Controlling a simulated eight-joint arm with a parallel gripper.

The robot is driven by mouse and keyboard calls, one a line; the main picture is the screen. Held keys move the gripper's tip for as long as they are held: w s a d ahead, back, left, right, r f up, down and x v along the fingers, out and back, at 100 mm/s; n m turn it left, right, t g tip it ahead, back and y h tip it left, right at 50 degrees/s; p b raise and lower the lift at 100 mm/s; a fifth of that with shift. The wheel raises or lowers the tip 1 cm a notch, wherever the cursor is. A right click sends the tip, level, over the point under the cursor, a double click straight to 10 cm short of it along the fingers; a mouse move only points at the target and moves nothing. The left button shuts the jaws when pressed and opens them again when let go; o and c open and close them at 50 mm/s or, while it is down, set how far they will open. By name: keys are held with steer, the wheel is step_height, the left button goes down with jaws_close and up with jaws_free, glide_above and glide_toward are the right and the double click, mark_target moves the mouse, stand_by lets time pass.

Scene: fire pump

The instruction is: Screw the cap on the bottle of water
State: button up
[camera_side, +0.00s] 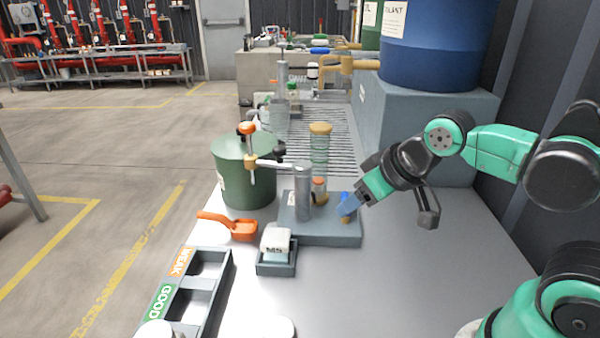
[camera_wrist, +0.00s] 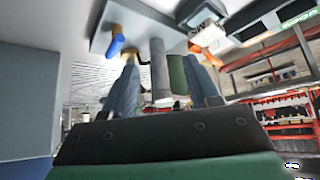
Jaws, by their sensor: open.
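My gripper (camera_side: 357,199) is open, low over the right part of a grey-blue base plate (camera_side: 330,236). In the wrist view its two fingers (camera_wrist: 162,70) are apart with nothing held between them. A small blue piece (camera_side: 347,203) on a tan stub stands at the plate's right end, close beside my fingertips; the wrist view shows it (camera_wrist: 117,45) just beyond the left finger. A clear bottle-like cylinder with a tan top (camera_side: 320,150) stands behind the plate. A small vessel with an orange top (camera_side: 319,190) stands by the grey post. I cannot tell which is the water bottle or its cap.
A grey post (camera_side: 303,190) with a side arm rises from the plate. A green drum (camera_side: 240,172), an orange scoop (camera_side: 238,228), a white block in a small tray (camera_side: 276,242) and a GOOD/WEAK rack (camera_side: 215,270) stand left. The bench at front right is clear.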

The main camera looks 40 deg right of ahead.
steer(key=o, duration=0.5)
steer(key=shift+a+n, duration=0.2)
steer(key=shift+n, duration=0.1)
steer(key=shift+o, duration=0.5)
steer(key=w+a+f+n+g+y, duration=0.1)
steer(key=a+f+n+g, duration=0.1)
steer(key=a+n, duration=0.6)
steer(key=n+g, duration=0.1)
steer(key=n, duration=0.2)
steer(key=shift+f+n+g, duration=0.3)
steer(key=shift+g, duration=0.1)
steer(key=n+g, duration=0.3)
steer(key=n, duration=0.8)
glide_above(279, 329)
steer(key=shift+h, duration=0.4)
steer(key=f, duration=0.4)
steer(key=shift+w+d+f, duration=0.2)
steer(key=shift+d+f, duration=0.1)
steer(key=shift+s+a+f+n, duration=0.2)
steer(key=shift+a+f+n, duration=0.2)
steer(key=shift+n, duration=0.4)
steer(key=shift+d+f, duration=0.1)
steer(key=shift+f, duration=2.6)
